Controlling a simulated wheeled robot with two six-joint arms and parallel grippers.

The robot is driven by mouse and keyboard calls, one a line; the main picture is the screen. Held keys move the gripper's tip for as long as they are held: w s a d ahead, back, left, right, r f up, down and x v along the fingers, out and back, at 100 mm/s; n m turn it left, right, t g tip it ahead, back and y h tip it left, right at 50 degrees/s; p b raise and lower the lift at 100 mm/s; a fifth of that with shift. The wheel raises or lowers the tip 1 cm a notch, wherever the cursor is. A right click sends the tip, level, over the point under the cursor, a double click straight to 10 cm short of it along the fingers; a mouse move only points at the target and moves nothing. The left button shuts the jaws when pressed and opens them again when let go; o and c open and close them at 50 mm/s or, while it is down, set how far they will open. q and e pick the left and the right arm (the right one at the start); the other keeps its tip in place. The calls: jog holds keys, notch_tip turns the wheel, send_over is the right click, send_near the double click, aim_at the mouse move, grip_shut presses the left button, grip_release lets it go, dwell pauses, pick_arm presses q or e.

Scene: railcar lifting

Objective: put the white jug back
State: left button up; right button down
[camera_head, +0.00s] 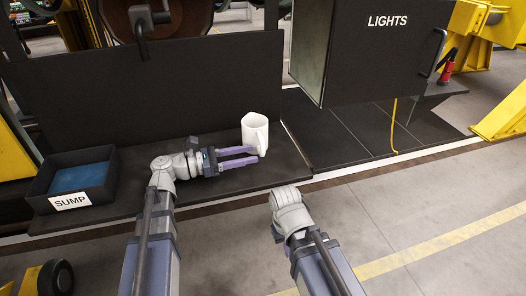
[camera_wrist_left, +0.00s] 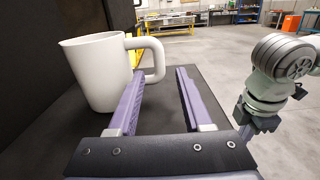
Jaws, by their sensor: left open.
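The white jug (camera_head: 254,133) stands upright on the dark ledge (camera_head: 215,195), towards its right end. In the left wrist view the jug (camera_wrist_left: 92,75) is at the upper left, with its handle (camera_wrist_left: 158,58) pointing right. My left gripper (camera_head: 256,155) is open, with its purple fingers by the near side of the jug. In the left wrist view the handle shows between the two fingertips; I cannot tell if either touches it. My right arm is at the lower middle in the head view. Its gripper shows only partly in the left wrist view (camera_wrist_left: 247,118), its jaws unclear.
A dark bin labelled SUMP (camera_head: 42,180) with a blue inside sits at the ledge's left end. A dark upright panel (camera_head: 150,95) stands behind the ledge. A cabinet labelled LIGHTS (camera_head: 385,50) is at upper right, with a dark platform (camera_head: 330,125) below. Floor in front is open.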

pick_arm(q)
jog(key=shift+v, duration=2)
jog(key=shift+s, duration=0.1)
pick_arm(e)
jog(key=shift+s, duration=0.15)
